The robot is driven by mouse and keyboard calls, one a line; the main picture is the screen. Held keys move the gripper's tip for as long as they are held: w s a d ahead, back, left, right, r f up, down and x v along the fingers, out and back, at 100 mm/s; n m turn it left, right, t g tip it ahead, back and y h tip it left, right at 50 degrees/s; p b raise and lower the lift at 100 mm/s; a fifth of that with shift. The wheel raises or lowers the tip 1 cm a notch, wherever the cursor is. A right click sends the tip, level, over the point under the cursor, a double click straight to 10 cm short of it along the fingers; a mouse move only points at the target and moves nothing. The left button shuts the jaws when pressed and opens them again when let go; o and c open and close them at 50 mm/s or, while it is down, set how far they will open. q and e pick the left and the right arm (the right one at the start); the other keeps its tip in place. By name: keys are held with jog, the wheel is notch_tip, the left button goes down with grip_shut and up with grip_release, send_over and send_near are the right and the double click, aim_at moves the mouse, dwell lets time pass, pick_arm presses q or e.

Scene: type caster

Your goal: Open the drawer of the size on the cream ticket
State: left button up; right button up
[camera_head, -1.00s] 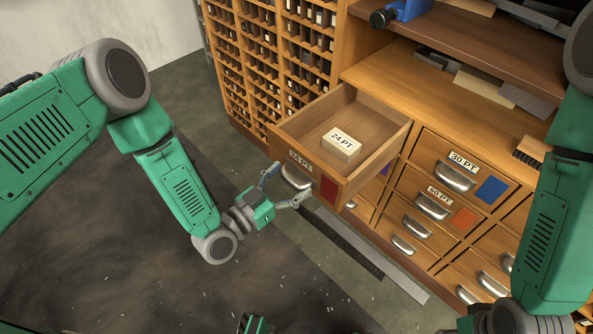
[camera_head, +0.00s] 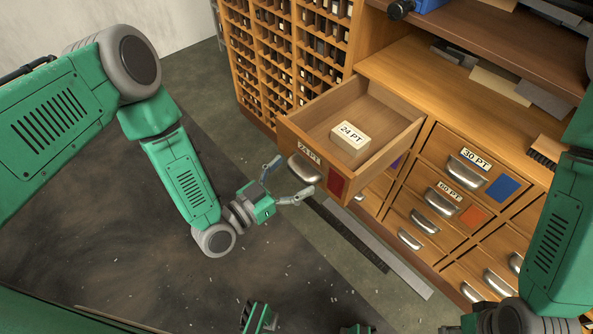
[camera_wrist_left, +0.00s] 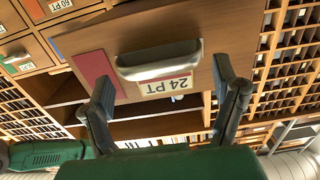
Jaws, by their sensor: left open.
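The drawer labelled 24 PT (camera_head: 308,155) stands pulled out of the cabinet, with a metal cup handle (camera_head: 305,170) and a red patch (camera_head: 337,184) on its front. A cream block marked 24 PT (camera_head: 350,138) lies inside it. My left gripper (camera_head: 289,178) is open and empty just in front of the drawer front, apart from the handle. In the left wrist view, the handle (camera_wrist_left: 158,60) and the upside-down 24 PT label (camera_wrist_left: 166,85) show between and beyond the spread fingers (camera_wrist_left: 164,82). My right arm (camera_head: 556,235) is at the right edge; its gripper does not show.
Shut drawers, including 30 PT (camera_head: 474,160) and 60 PT (camera_head: 449,192), fill the cabinet to the right. A pigeonhole rack (camera_head: 290,55) stands behind. A brush (camera_head: 545,153) lies on the counter (camera_head: 440,85). The floor (camera_head: 130,250) left of the drawer is clear.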

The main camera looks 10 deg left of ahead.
pick_arm(q)
jog(key=v, duration=1)
jog(key=shift+s+a, duration=0.2)
jog(key=s+a+n+g+y+p, duration=0.6)
jog(key=s+a+g+y, duration=0.4)
jog(key=s+g, duration=0.4)
jog(key=s+a+p, duration=0.1)
jog(key=s, duration=0.1)
jog(key=shift+s+a+r+n+y, duration=0.25)
jog(key=shift+a+r+n+y, duration=0.05)
jog(key=shift+a+r, duration=0.1)
